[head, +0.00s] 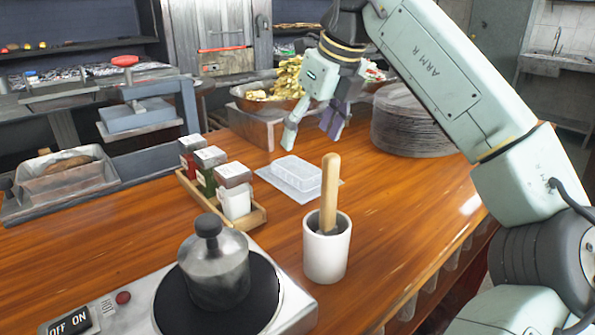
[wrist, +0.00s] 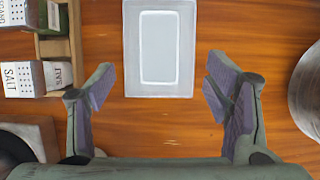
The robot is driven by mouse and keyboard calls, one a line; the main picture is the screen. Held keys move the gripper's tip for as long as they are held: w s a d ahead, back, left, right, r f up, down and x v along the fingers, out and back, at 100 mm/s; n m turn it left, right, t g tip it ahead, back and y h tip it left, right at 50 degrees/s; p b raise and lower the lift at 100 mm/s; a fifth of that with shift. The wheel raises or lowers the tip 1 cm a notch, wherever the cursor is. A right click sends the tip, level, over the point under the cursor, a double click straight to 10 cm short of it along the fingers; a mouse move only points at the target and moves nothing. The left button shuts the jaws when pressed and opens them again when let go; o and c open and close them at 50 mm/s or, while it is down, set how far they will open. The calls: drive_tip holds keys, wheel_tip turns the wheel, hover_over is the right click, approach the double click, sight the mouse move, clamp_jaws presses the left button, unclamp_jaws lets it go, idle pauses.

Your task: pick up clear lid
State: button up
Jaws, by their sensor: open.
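The clear lid (head: 299,174) is a flat, see-through rectangle with a raised middle, lying on the wooden counter just right of the spice rack. In the wrist view the clear lid (wrist: 159,48) is at the top centre, its long side running up the picture. My gripper (head: 311,140) is above the counter, over or near the lid, with its fingers pointing down. In the wrist view my gripper (wrist: 158,88) is open and empty, with purple finger pads to the left and right of the lid's near end. I cannot tell the exact height above it.
A wooden rack (head: 251,217) with several spice shakers stands left of the lid. A white mortar with a pestle (head: 328,251) stands in front. Stacked plates (head: 410,125) are behind right. Counter right of the lid is clear.

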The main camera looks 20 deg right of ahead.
sight(298, 166)
drive_tip(key=x, duration=0.7)
drive_tip(key=shift+a+f, duration=0.1)
drive_tip(key=shift+f, duration=0.3)
drive_tip(key=shift+c, duration=0.2)
drive_tip(key=c, duration=0.9)
drive_tip(key=shift+o, duration=0.2)
drive_tip(key=shift+r, duration=0.1)
